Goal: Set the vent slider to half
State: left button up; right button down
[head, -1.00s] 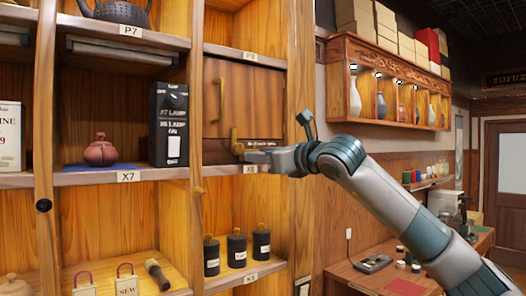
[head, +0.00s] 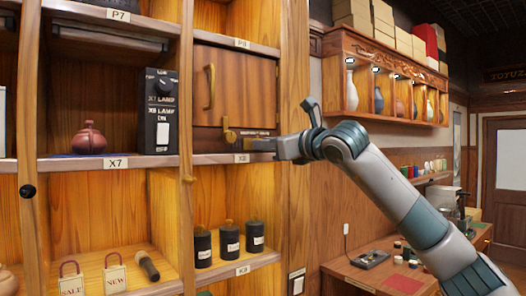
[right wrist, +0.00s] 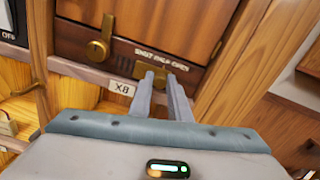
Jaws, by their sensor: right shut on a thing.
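The vent slider's small brass knob (right wrist: 150,76) sits below a dark strip lettered SHUT HALF OPEN (right wrist: 162,57), under a wooden cabinet door (head: 234,88). My right gripper (right wrist: 160,82) is shut on the knob, its two fingers reaching it from the front; in the head view it also shows at the shelf edge (head: 265,145). My left gripper is out of view.
A brass door latch (right wrist: 98,48) is just left of the slider. The X8 shelf label (right wrist: 122,89) is below. Dark canisters (head: 229,242) stand below.

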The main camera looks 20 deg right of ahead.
jog(key=shift+s+a, duration=0.1)
jog(key=shift+a, duration=0.05)
jog(key=c, duration=1.9)
grip_release()
jog(key=shift+a, duration=0.2)
jog(key=shift+o, duration=1.3)
jog(key=shift+s, duration=0.1)
jog(key=shift+d, duration=0.1)
jog(key=shift+d, duration=0.1)
jog(key=b+v, duration=0.8)
jog(key=v, duration=0.9)
jog(key=shift+s+b, duration=0.15)
jog(key=shift+b, duration=0.15)
